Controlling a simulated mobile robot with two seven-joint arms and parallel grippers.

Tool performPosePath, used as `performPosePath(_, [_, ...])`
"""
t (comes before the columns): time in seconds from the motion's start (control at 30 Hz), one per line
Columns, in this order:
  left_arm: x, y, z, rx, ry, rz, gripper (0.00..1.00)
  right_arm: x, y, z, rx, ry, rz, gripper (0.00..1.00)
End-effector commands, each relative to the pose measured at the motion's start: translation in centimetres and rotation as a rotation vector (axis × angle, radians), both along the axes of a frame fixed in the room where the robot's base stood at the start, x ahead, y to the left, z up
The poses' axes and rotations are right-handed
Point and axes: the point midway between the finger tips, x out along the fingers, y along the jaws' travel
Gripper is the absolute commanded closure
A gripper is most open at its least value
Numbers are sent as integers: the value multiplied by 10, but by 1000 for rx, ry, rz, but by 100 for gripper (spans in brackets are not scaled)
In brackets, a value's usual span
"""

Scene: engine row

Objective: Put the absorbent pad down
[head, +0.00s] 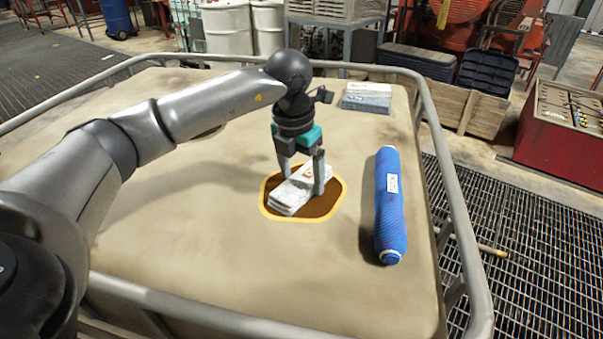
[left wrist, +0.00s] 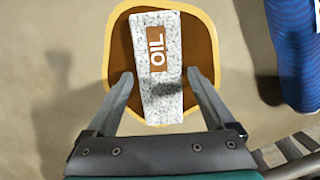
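The absorbent pad (head: 301,189) is a white-grey speckled slab with a brown OIL label. It lies on a brown oil patch with a yellow-orange border (head: 271,208) on the beige table top. In the left wrist view the pad (left wrist: 160,95) runs lengthwise between my fingers, inside the patch outline (left wrist: 112,50). My left gripper (head: 303,178) points down over the pad with one finger on each side. In the wrist view its fingertips (left wrist: 159,74) stand apart from the pad edges with narrow gaps, so it looks open. My right gripper is not in view.
A blue roll (head: 390,205) lies right of the patch; it also shows in the left wrist view (left wrist: 297,55). A stack of grey and white pads (head: 367,98) sits at the back. A metal rail (head: 455,180) rings the table top (head: 190,260), which is clear in front and left.

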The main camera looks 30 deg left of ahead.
Motion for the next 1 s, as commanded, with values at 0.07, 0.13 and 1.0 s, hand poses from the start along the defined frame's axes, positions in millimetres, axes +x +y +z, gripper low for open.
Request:
performPosePath(0.07, [0, 0, 0, 0, 0, 0, 2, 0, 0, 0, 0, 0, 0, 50])
performPosePath(0.13, [0, 0, 0, 0, 0, 0, 1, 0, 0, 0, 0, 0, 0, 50])
performPosePath(1.0, [-16, 1, 111, 0, -2, 0, 1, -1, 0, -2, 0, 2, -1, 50])
